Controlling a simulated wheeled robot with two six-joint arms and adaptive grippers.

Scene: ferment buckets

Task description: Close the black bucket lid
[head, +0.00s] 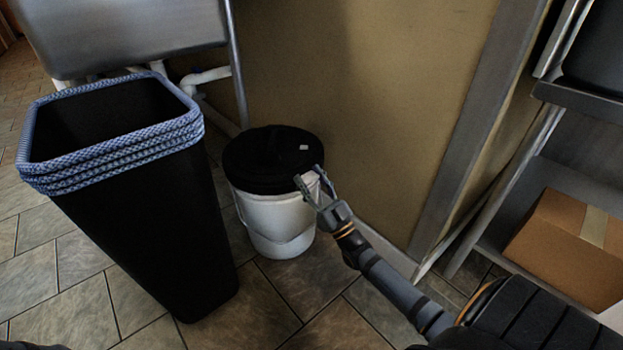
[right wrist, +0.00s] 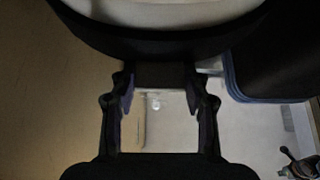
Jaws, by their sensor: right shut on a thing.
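The black bucket lid (head: 262,158) is round and covers the top of a white bucket (head: 278,220) on the tiled floor. It looks about level; I cannot tell whether it sits fully down on the rim. My right gripper (head: 308,184) is at the lid's right front edge. In the right wrist view the gripper (right wrist: 160,88) has its fingers on both sides of a dark tab (right wrist: 160,74) of the lid, shut on it. The lid's dark rim (right wrist: 150,45) and the pale bucket (right wrist: 165,12) show above. The bucket's inside is hidden. My left gripper is not in view.
A tall black bin (head: 150,235) with a blue patterned liner rim (head: 110,155) stands close left of the bucket. A tan wall (head: 360,80) is behind. A metal shelf with a cardboard box (head: 565,238) stands at right. Floor in front of the bucket is clear.

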